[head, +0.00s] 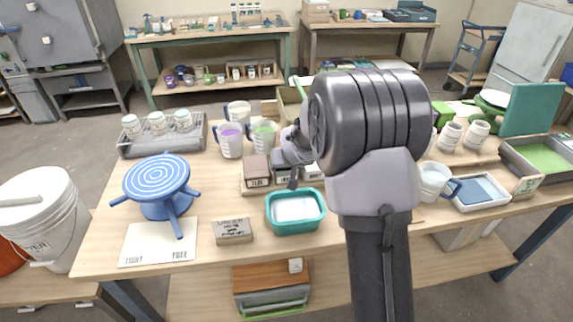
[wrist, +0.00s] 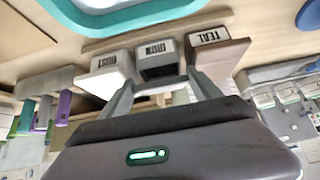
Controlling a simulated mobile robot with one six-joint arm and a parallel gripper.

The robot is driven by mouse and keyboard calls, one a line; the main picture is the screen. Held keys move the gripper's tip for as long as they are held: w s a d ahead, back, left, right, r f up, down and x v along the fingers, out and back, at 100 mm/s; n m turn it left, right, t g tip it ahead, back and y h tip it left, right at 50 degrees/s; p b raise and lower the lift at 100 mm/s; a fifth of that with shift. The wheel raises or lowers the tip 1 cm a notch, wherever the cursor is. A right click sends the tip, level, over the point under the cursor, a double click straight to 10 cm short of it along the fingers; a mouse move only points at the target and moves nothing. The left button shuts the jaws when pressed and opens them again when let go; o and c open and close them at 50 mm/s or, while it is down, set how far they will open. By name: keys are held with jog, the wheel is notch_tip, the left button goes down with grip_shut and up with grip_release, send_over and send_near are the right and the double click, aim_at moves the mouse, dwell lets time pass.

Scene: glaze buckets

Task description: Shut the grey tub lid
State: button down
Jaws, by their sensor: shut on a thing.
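A grey tub (head: 524,171) with a green inside stands at the right end of the bench. A teal panel (head: 534,98) stands raised behind it, apparently its open lid; the hinge is not clear. My gripper (head: 293,160) is far to the left of the tub. In the wrist view my gripper (wrist: 160,80) is shut on the dark grey block labelled IRON (wrist: 160,57). The IRON block is between a white block labelled RUST (wrist: 108,68) and a brown block labelled TEAL (wrist: 217,52). My arm hides part of the bench middle in the head view.
A teal tray (head: 296,222) is in front of the blocks. A blue stand (head: 158,188), a printed card (head: 157,243) and a grey-brown block (head: 232,231) are to the left. A white mug (head: 433,180) and a blue-filled tray (head: 480,193) lie between my arm and the tub.

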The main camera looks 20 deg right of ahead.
jog(key=shift+c, duration=0.6)
grip_release()
jog(key=shift+r, duration=0.1)
jog(key=p+v, duration=0.5)
jog(key=v, duration=1.2)
jog(key=shift+s+a, duration=0.1)
jog(key=shift+a, duration=0.05)
